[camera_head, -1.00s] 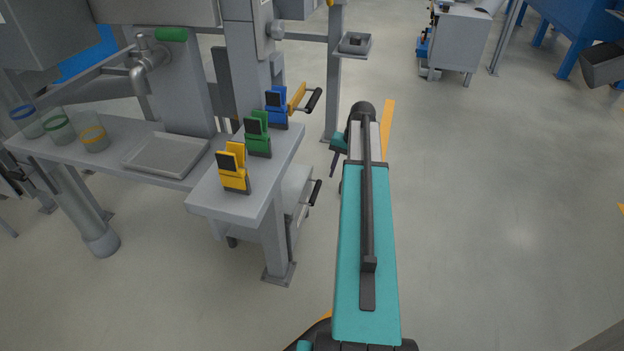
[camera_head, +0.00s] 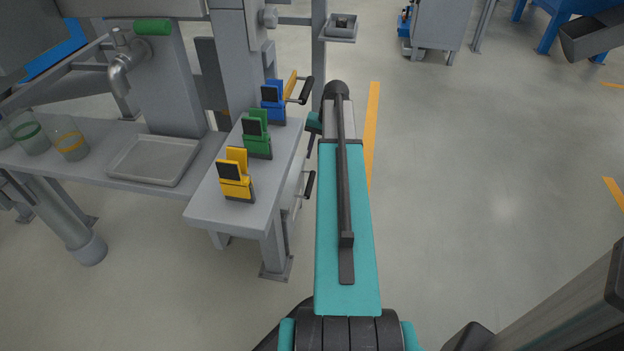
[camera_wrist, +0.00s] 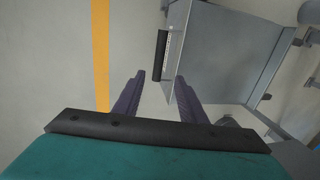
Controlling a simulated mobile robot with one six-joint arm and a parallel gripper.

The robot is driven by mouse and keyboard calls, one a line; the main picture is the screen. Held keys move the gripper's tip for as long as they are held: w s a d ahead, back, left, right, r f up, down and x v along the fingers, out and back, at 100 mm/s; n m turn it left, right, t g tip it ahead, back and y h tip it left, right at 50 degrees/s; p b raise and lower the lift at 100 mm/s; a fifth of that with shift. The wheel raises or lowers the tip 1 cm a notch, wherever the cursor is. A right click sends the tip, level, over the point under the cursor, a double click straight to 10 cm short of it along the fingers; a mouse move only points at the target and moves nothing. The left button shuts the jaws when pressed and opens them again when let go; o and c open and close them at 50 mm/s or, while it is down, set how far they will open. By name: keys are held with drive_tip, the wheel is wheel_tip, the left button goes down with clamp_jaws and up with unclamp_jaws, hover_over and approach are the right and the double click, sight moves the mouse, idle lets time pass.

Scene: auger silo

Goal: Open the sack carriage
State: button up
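In the head view, a grey box-like unit sits under the right end of the bench, partly hidden by my arm. I take it to be the sack carriage. A black bar handle (camera_head: 309,185) sticks out on its right side. In the wrist view, a black handle (camera_wrist: 162,57) on a pale grey plate (camera_wrist: 178,50) lies just beyond my gripper; I cannot tell for certain that it is the same handle. My gripper (camera_wrist: 160,76) is open, its two dark fingers apart with nothing held between them. In the head view my own arm hides most of it.
The grey bench (camera_head: 225,205) carries yellow (camera_head: 236,175), green (camera_head: 257,133) and blue (camera_head: 273,101) clips, plus a shallow tray (camera_head: 154,160). Another black handle (camera_head: 306,90) is higher up behind. A large grey beam (camera_head: 570,310) is at lower right. Floor right of my arm is open.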

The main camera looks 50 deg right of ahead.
sight(311, 181)
drive_tip(key=f+b, duration=0.1)
drive_tip(key=f, duration=0.3)
drive_tip(key=w+a+f+b, duration=0.1)
drive_tip(key=f+b, duration=0.1)
drive_tip(key=f, duration=0.3)
drive_tip(key=w+f+b, duration=0.1)
drive_tip(key=f, duration=0.3)
drive_tip(key=shift+a+f, duration=0.15)
drive_tip(key=shift+f, duration=0.05)
clamp_jaws()
